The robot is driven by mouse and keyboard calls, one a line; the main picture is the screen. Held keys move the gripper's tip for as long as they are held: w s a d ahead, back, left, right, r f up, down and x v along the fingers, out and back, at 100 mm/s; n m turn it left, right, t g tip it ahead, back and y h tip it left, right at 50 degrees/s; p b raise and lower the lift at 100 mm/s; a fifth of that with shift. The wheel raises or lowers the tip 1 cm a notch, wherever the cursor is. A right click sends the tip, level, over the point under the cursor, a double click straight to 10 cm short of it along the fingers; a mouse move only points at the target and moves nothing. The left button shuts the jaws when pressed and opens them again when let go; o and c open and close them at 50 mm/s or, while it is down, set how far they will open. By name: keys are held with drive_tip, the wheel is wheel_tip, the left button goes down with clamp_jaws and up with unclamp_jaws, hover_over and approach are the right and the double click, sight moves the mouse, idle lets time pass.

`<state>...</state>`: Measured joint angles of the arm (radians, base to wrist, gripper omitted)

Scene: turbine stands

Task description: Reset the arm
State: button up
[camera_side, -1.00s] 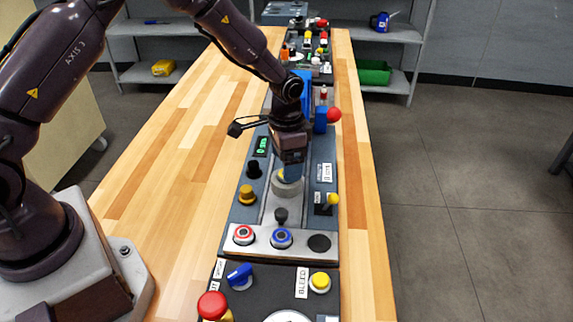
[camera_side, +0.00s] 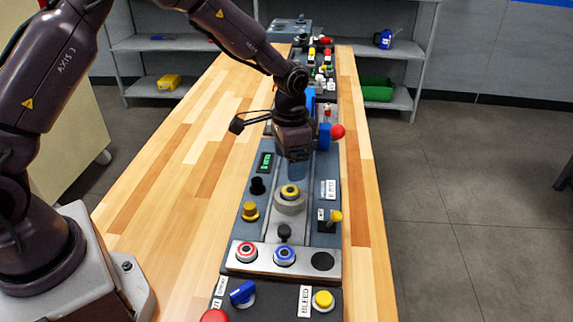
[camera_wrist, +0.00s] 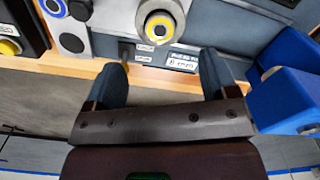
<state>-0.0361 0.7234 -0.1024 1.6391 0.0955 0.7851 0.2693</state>
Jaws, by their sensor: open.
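My gripper (camera_side: 297,168) hangs over the control panel (camera_side: 268,205) in the side view, just behind and above a grey round knob with a yellow ring (camera_side: 290,196). The gripper is apart from the knob, which stands upright. In the wrist view my gripper (camera_wrist: 162,75) has its two dark fingers spread wide with nothing between them. The yellow-ringed knob (camera_wrist: 161,26) shows there beyond the fingertips. In the side view the fingertips are small and hard to make out.
A red ball-topped lever with a blue body (camera_side: 325,135) stands close behind my gripper on the right. A yellow-topped switch (camera_side: 334,216), black knob (camera_side: 257,186) and orange knob (camera_side: 250,211) are nearby. Bare wooden bench (camera_side: 165,190) lies left; shelves stand behind.

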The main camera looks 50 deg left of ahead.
drive_tip(key=s+a+r+n+t, duration=0.1)
drive_tip(key=s+r+n+t, duration=0.3)
drive_tip(key=s+r, duration=1.7)
drive_tip(key=s+t, duration=0.1)
drive_tip(key=s, duration=0.3)
drive_tip(key=shift+s+a+r+t, duration=0.15)
drive_tip(key=shift+a+r+t, duration=0.15)
drive_tip(key=shift+a+r, duration=0.1)
